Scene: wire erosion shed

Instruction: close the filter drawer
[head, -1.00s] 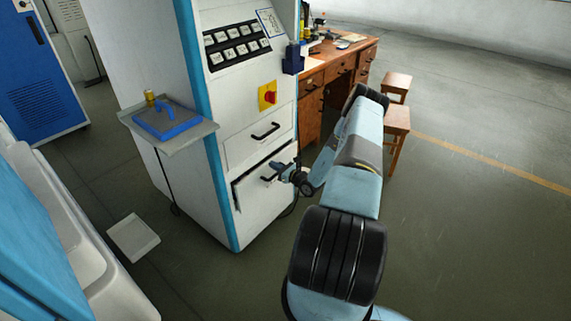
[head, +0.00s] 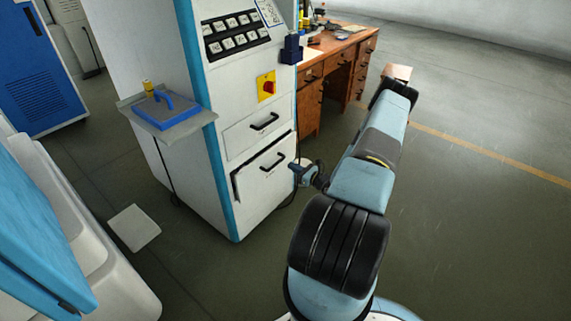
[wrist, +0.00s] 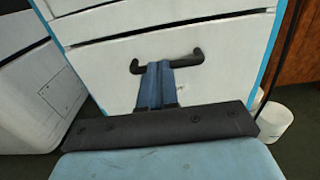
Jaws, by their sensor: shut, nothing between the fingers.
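The filter drawer (head: 256,184) is the lower white drawer front on the machine cabinet. A dark gap shows along its left and upper edges, so it stands slightly out from the cabinet. Its black bar handle (head: 272,162) is in view. In the wrist view the drawer front (wrist: 112,84) faces me, with the handle (wrist: 196,58) across its upper part. My gripper (head: 294,167) is just right of the handle in the head view. In the wrist view its blue fingers (wrist: 158,72) are together and overlap the handle's middle; contact cannot be told.
A closed upper drawer (head: 252,133) and a red-yellow switch (head: 266,87) are above. A wooden desk (head: 340,60) and stool (head: 397,72) stand behind. A white bin (wrist: 275,122) is beside the cabinet. Floor at right is clear.

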